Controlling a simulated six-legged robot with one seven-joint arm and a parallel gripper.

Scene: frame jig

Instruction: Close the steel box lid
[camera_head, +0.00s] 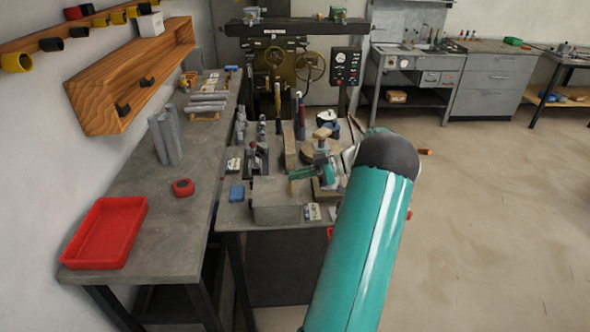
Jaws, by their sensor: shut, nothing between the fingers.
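A grey steel box (276,215) stands at the near edge of the cluttered middle table. Its upper part is small in the head view, and I cannot tell the lid apart from the body or how far open it is. My teal gripper (293,175) is at the end of my arm, just above and behind the box's right side. It is shut and empty. I cannot tell whether its fingertips touch the box or lid. My arm covers the right part of the table.
A blue block (237,193) lies left of the box. Round wooden pieces, bottles and tools crowd the table behind. A red tray (105,234) and a red tape measure (183,187) lie on the left bench.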

